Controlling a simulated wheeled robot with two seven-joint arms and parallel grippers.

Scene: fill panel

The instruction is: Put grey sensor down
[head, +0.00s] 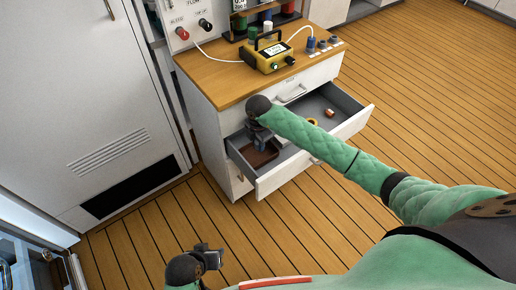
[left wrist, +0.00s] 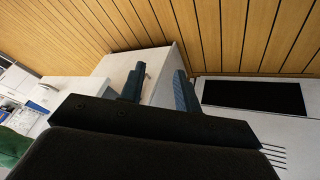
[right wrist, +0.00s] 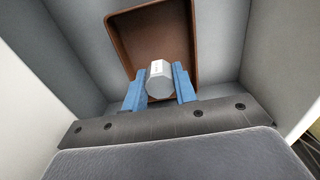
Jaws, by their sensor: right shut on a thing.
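The grey sensor (right wrist: 158,80) is a pale grey, many-sided piece held between the blue fingers of my right gripper (right wrist: 159,88) in the right wrist view. Below it is a brown tray (right wrist: 190,22) inside the open drawer (head: 267,181). I cannot tell whether the sensor touches the tray. In the head view my right gripper (head: 261,142) reaches down into the left part of the drawer, and the sensor is hidden there. My left gripper (left wrist: 158,85) is open and empty, with its fingers apart, away from the cabinet.
A yellow device (head: 268,53) with a handle stands on the wooden cabinet top (head: 221,82). Small orange-brown items (head: 329,113) lie in the drawer's right part. The drawer walls (right wrist: 62,50) rise close around my right gripper. The plank floor (head: 430,100) is clear.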

